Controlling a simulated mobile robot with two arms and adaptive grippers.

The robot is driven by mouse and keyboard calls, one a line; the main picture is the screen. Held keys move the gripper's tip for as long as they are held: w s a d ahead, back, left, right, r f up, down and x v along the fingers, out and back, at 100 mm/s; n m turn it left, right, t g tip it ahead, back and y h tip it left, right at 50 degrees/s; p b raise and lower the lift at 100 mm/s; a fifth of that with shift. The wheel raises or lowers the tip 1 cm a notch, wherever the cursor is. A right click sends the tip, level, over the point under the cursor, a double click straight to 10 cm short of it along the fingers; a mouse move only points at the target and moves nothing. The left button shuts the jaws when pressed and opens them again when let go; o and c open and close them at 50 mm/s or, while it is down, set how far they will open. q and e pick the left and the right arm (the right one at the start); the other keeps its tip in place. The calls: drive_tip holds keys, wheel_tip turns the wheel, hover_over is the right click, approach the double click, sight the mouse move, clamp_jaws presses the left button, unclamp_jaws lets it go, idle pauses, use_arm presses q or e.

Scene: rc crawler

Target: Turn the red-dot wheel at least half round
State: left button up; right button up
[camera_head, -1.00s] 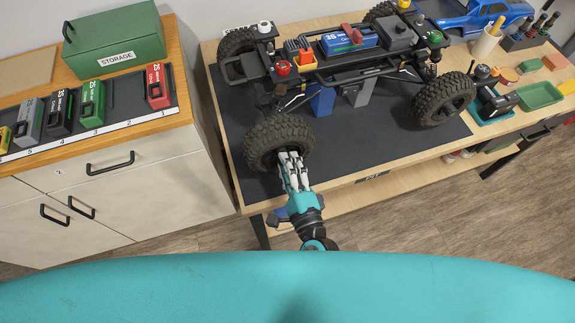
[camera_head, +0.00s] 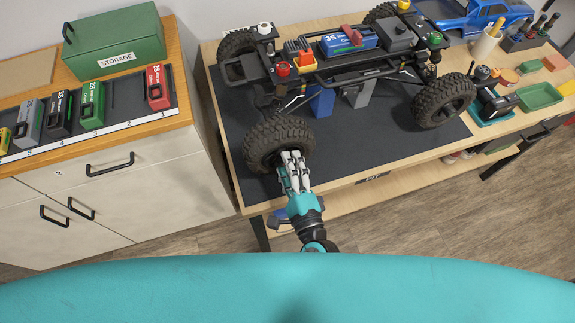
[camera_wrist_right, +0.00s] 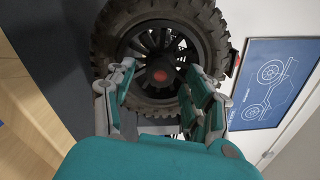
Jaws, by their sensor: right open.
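The rc crawler (camera_head: 345,60) is held up over the dark mat of the workbench on a blue and grey stand (camera_head: 322,100). Its near left wheel (camera_head: 270,131) has a black treaded tyre. In the right wrist view the wheel (camera_wrist_right: 110,42) faces me, with a red dot (camera_wrist_right: 160,75) at its hub and dark spokes around it. My right gripper (camera_head: 291,156) is at the front of this wheel. In the wrist view its open fingers (camera_wrist_right: 158,92) stand on either side of the hub, in front of the rim. I cannot tell whether they touch it. My left gripper is not in view.
A wooden cabinet (camera_head: 120,170) on the left holds a green storage box (camera_head: 115,45) and a rack of coloured packs. Another front wheel (camera_head: 444,100), small trays and a blue car body (camera_head: 485,18) are to the right. The mat between the near wheels is clear.

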drive_tip(key=v, duration=1.2)
drive_tip(key=s+d+f+n+g+h, duration=0.1)
drive_tip(key=d+f+n+g, duration=0.3)
drive_tip(key=f, duration=0.6)
drive_tip(key=s+d+f+n+g, duration=0.2)
drive_tip(key=f+n, duration=0.3)
drive_tip(key=f, duration=0.5)
drive_tip(key=s+d+f+n+g+h, duration=0.1)
drive_tip(key=d+f+n+g, duration=0.1)
drive_tip(key=f+n, duration=0.5)
drive_tip(key=s+d+f+n+g+h, duration=0.1)
drive_tip(key=s+d+f+g, duration=0.3)
drive_tip(key=s+f, duration=0.4)
drive_tip(key=s+d+f+n+g+h, duration=0.2)
drive_tip(key=s+d+f+n+g, duration=0.2)
drive_tip(key=s+d+f, duration=0.3)
drive_tip(key=s+f, duration=0.1)
drive_tip(key=s, duration=0.2)
drive_tip(key=shift+d+f+h, duration=0.15)
drive_tip(key=shift+d+h, duration=0.15)
